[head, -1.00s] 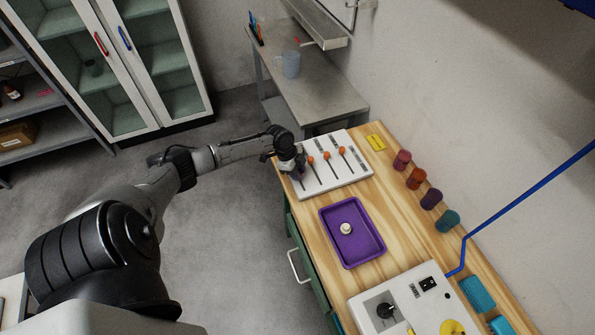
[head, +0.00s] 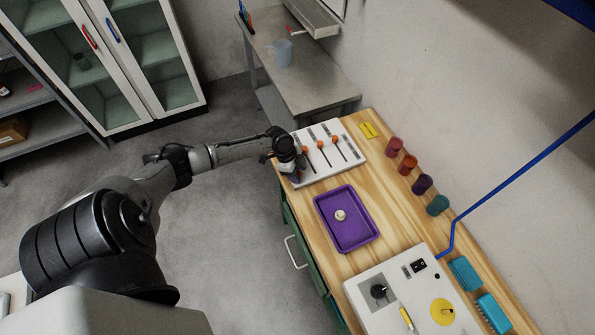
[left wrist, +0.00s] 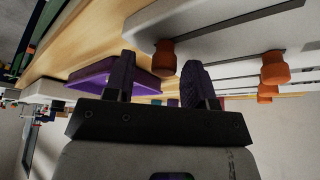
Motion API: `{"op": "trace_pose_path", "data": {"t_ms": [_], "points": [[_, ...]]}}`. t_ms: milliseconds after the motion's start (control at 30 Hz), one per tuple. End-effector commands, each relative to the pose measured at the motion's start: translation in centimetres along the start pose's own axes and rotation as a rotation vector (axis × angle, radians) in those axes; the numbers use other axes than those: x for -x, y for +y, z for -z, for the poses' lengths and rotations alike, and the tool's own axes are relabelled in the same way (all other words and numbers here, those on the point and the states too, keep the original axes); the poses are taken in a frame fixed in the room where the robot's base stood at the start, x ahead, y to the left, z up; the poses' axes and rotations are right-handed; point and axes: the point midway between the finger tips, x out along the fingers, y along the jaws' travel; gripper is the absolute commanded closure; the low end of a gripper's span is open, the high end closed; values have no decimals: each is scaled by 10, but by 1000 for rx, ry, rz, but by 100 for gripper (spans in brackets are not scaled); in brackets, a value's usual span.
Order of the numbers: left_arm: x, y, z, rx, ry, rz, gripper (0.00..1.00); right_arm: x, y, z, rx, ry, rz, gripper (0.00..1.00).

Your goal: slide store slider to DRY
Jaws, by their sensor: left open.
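A white slider panel (head: 348,155) lies at the far end of the wooden bench, with dark slots and orange knobs. The labels are too small to read, so I cannot tell which is the store slider. My left gripper (head: 298,168) is open over the panel's left edge. In the left wrist view its dark fingers (left wrist: 160,72) are apart, and an orange knob (left wrist: 165,57) appears between them; contact is unclear. My right gripper is not in view.
A purple tray (head: 319,214) with a small pale object lies nearer on the bench. The floor left of the bench is clear.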

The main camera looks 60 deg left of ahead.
Motion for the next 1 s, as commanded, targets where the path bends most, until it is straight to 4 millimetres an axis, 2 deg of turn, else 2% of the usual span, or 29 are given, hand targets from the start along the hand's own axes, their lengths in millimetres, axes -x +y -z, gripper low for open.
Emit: {"op": "trace_pose_path", "data": {"t_ms": [167, 267, 700, 1000], "points": [[3, 0, -1, 0, -1, 1, 50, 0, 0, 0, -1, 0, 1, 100], [13, -1, -1, 0, -2, 2, 50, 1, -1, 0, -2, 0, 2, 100], [96, -1, -1, -3, -4, 2, 50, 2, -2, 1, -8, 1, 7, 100], [131, 0, -1, -1, -2, 1, 50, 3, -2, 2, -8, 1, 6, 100]]}}
